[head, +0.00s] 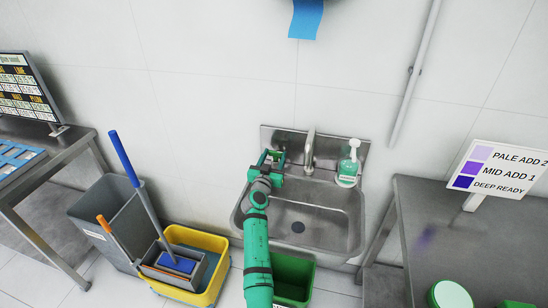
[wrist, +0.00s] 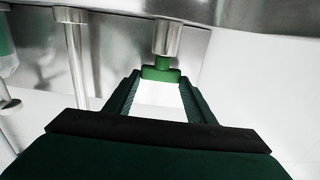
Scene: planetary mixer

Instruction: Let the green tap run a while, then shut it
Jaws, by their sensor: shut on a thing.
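The green tap handle (wrist: 162,74) shows in the wrist view under a metal stem, between the tips of my gripper (wrist: 160,82). My gripper is shut on it. In the head view my gripper (head: 270,160) is at the back left of the steel sink (head: 335,205), left of the metal spout (head: 310,148). The handle is mostly hidden there by my gripper. No stream of water can be made out below the spout in the head view.
A soap bottle (head: 348,168) stands at the sink's back right. A yellow mop bucket (head: 212,262), a grey bin (head: 98,215) and a green bin (head: 292,278) stand on the floor. Steel tables (head: 60,160) flank the sink, and the right one bears a colour sign (head: 500,170).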

